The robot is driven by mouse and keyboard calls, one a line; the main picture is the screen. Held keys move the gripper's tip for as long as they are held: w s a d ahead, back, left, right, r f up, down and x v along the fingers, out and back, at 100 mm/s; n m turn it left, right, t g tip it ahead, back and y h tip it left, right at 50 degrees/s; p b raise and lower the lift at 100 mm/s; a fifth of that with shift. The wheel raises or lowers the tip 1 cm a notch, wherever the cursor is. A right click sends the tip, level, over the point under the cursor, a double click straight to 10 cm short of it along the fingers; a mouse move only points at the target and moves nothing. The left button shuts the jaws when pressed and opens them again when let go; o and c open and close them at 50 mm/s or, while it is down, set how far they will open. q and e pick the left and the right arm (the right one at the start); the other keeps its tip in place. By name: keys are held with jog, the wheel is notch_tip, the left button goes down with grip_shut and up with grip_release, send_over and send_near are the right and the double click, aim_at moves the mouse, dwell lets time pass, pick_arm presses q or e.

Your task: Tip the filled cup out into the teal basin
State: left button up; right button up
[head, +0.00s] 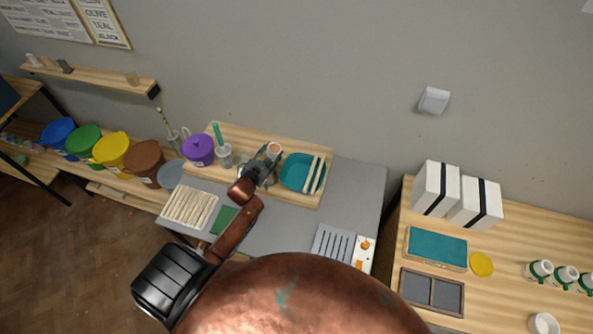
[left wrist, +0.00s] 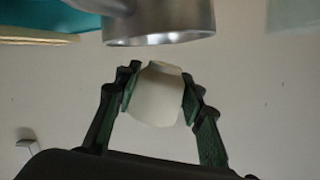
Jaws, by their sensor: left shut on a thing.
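The teal basin (head: 296,176) sits on a wooden board, with two pale wooden sticks (head: 312,175) lying across its right side. My left gripper (head: 270,154) is shut on a small whitish cup (head: 274,147), just left of the basin and apart from it. The cup's opening shows a pinkish-orange inside in the head view; I cannot tell how full it is. In the left wrist view, the pale cup (left wrist: 156,98) sits between both fingers (left wrist: 157,88). A grey metal vessel (left wrist: 160,22) is close to it, and part of the teal basin (left wrist: 92,5) shows at the top left.
A purple lidded pot (head: 199,150) and a grey holder with a teal tool (head: 225,156) stand left of the gripper. A ribbed white tray (head: 188,208) and a slotted device (head: 335,243) are nearer me. Grey worktop (head: 355,190) right of the basin is clear.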

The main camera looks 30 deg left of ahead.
pick_arm(q)
jog(key=shift+d+r, duration=0.15)
jog(key=shift+w+d+r+m+y+b, duration=0.15)
jog(key=shift+d+m+y+b, duration=0.2)
jog(key=shift+m, duration=0.25)
jog(key=shift+w+d+f+m+b, duration=0.1)
jog(key=shift+d+f+m+b, duration=0.4)
jog(key=shift+b, duration=0.3)
jog(key=shift+d+r, duration=0.1)
jog(key=shift+r, duration=0.05)
jog(key=shift+d+r+m+g+y+b, duration=0.2)
jog(key=shift+d+m+g+y+b, duration=0.15)
jog(key=shift+m, duration=0.35)
jog(key=shift+r, duration=0.1)
jog(key=shift+f+m+y+b, duration=0.3)
jog(key=shift+m+b, duration=0.1)
jog(key=shift+b, duration=0.1)
jog(key=shift+f, duration=0.1)
